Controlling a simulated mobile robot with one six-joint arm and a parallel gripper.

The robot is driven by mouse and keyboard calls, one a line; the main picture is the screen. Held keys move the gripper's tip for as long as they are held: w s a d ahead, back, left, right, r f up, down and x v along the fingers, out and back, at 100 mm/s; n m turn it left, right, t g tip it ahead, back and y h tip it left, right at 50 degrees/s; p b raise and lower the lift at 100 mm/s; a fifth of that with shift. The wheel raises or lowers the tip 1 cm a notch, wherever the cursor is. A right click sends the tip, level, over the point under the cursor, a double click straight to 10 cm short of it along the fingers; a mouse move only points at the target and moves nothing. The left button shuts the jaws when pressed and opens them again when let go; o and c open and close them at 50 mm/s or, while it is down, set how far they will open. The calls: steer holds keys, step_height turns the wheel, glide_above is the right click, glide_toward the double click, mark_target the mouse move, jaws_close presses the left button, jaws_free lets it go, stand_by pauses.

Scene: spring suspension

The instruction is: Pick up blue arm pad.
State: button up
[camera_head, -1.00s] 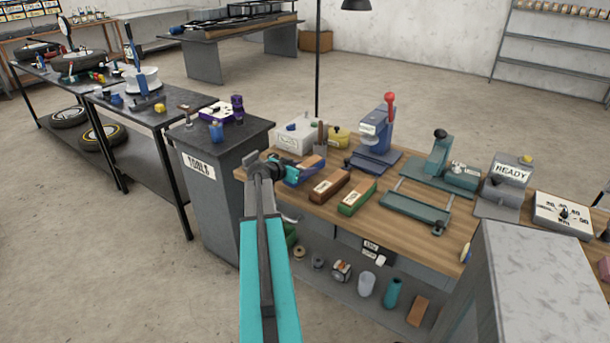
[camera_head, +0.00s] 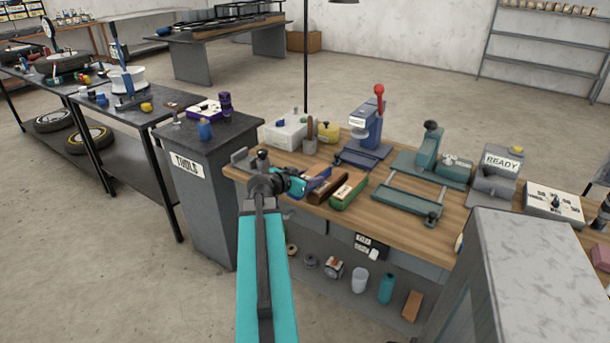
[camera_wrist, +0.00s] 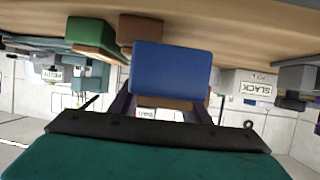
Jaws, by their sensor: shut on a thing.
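The blue arm pad (camera_wrist: 172,68) fills the centre of the wrist view, between the two dark fingers. My gripper (camera_head: 306,182) is shut on it. In the head view the blue pad (camera_head: 319,178) is partly hidden behind my gripper, at the left part of the wooden bench. I cannot tell whether the pad is clear of the bench top.
A brown pad (camera_head: 329,188) and a green pad (camera_head: 349,190) lie just right of the blue one. A blue press (camera_head: 366,135) with a red knob and a white box (camera_head: 286,134) stand behind. A grey cabinet (camera_head: 535,255) is at the front right.

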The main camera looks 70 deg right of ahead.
mark_target(315, 191)
steer(key=shift+s+a+r+b, duration=0.2)
steer(key=shift+s+a+b, duration=0.1)
steer(key=shift+s+a, duration=1)
